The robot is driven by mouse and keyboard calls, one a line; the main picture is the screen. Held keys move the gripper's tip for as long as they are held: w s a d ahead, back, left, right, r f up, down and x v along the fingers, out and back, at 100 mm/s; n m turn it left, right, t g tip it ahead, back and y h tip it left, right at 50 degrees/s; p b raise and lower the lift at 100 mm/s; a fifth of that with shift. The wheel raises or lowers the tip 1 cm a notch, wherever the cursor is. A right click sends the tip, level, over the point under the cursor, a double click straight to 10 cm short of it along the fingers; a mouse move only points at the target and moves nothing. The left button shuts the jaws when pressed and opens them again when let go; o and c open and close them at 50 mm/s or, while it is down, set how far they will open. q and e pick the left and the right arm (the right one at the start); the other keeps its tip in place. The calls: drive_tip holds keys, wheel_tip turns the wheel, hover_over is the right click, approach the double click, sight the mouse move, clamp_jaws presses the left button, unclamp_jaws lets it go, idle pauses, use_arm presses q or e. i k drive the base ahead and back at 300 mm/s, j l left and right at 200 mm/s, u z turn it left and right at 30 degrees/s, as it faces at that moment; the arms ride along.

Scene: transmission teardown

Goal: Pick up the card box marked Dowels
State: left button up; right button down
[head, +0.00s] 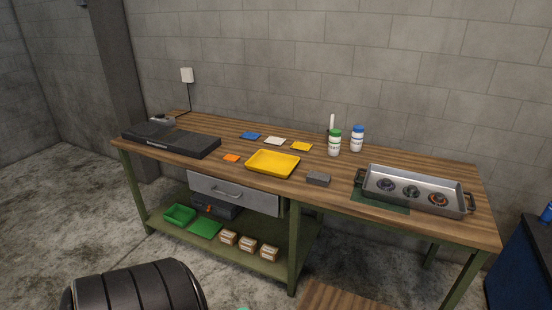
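Three small brown card boxes with pale labels stand in a row on the green lower shelf of the workbench: a left box (228,238), a middle box (247,245) and a right box (269,253). The labels are too small to read, so I cannot tell which one is marked Dowels. Neither of my grippers is in view.
Left of the boxes on the shelf are a green bin (180,215), a green lid or tray (205,228) and a dark case (222,209). A grey drawer (234,193) hangs above. The wooden benchtop (330,193) holds a yellow tray (272,163) and a metal tray (415,190).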

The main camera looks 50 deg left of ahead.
sight(247, 245)
drive_tip(key=j+z, duration=0.1)
drive_tip(key=j, duration=0.35)
drive_tip(key=k+j+z, duration=0.1)
drive_tip(key=j, duration=0.3)
drive_tip(key=j+z, duration=0.15)
drive_tip(key=j, duration=0.3)
drive_tip(key=k+j+z, duration=0.1)
drive_tip(key=j, duration=0.3)
drive_tip(key=k+j+z, duration=0.1)
drive_tip(key=j, duration=0.3)
drive_tip(key=k+j+z, duration=0.1)
drive_tip(key=j, duration=0.3)
